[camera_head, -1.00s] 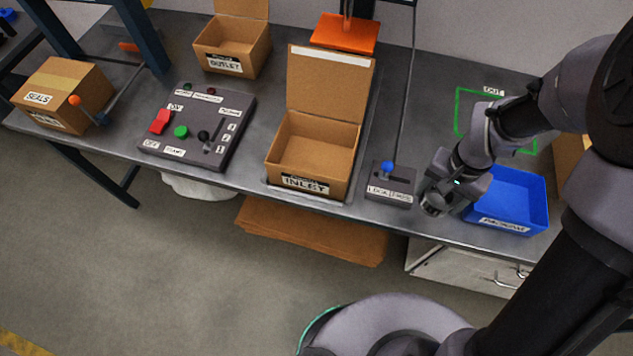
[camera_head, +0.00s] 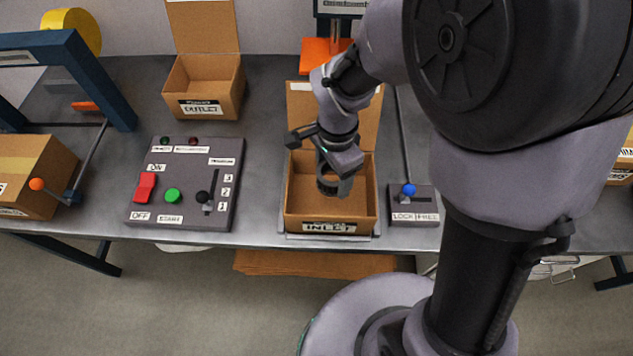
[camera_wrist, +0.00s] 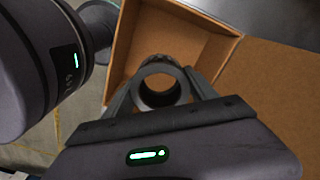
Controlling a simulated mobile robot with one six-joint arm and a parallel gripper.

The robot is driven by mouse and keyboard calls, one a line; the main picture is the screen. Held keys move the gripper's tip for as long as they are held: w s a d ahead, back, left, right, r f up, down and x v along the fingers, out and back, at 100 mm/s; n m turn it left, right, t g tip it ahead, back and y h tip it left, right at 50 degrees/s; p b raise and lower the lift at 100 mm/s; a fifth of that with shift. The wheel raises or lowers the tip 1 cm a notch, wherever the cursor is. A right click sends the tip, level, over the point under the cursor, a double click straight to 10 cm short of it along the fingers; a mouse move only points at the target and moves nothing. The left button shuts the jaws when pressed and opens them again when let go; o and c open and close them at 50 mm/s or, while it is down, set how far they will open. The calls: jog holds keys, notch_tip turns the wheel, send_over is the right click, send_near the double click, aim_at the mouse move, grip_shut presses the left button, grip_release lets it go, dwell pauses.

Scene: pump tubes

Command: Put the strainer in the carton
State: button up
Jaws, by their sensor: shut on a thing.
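The open carton labelled INLET (camera_head: 330,226) stands at the middle of the bench's front edge with its lid raised at the back. My gripper (camera_head: 334,184) is over the carton's opening, pointing down. In the wrist view my gripper (camera_wrist: 160,88) is shut on a dark grey ring-shaped part, which I take to be the strainer (camera_wrist: 160,103). The carton (camera_wrist: 192,24) lies below and around it in that view. The strainer's lower end is hidden, so I cannot tell how deep it sits in the carton.
A control panel (camera_head: 186,182) with a red switch and green button is left of the carton. A LOCK/FREE box (camera_head: 413,205) with a blue knob is close on its right. An open OUTLET carton (camera_head: 204,90) stands behind. A closed carton (camera_head: 28,176) is far left.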

aim_at(329, 202)
jog(key=shift+w+a+f, duration=0.15)
jog(key=shift+w+f, duration=0.05)
jog(key=shift+f, duration=0.3)
notch_tip(329, 202, down, 10)
jog(key=b, duration=0.4)
jog(key=shift+s+r+b, duration=0.1)
jog(key=shift+r+b, duration=0.15)
jog(key=shift+b, duration=0.05)
jog(key=shift+f, duration=0.25)
jog(key=o, duration=1.6)
jog(key=shift+r, duration=0.1)
